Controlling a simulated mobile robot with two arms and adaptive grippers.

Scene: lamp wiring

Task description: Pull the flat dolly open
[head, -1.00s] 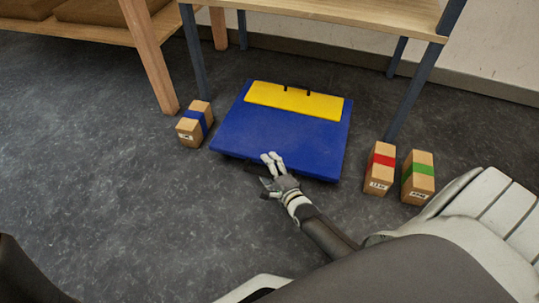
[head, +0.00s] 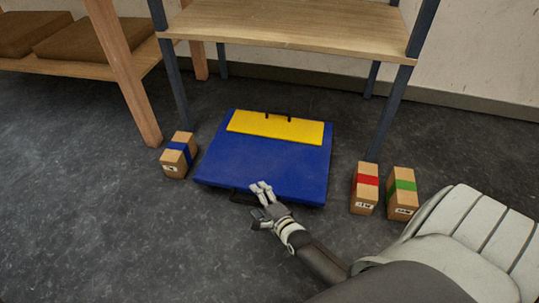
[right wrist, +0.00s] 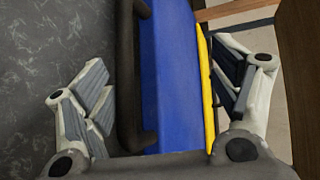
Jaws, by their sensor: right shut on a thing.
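The flat dolly (head: 265,165) is a blue slab lying on the floor, with a yellow strip (head: 275,127) along its far side and a small dark handle on that strip. A black bar handle (head: 243,198) shows at its near edge; the bar also shows in the right wrist view (right wrist: 130,80), beside the blue deck (right wrist: 172,80). My right gripper (head: 263,200) is at the near edge of the dolly, shut on it. In the right wrist view its fingers lie on either side of the bar and deck; the exact contact is hidden. My left gripper is not in view.
A box with a blue band (head: 177,155) stands left of the dolly. Boxes with a red band (head: 365,188) and a green band (head: 402,193) stand right of it. A wooden-topped table (head: 290,35) stands behind, its legs on both sides. The floor at the front left is clear.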

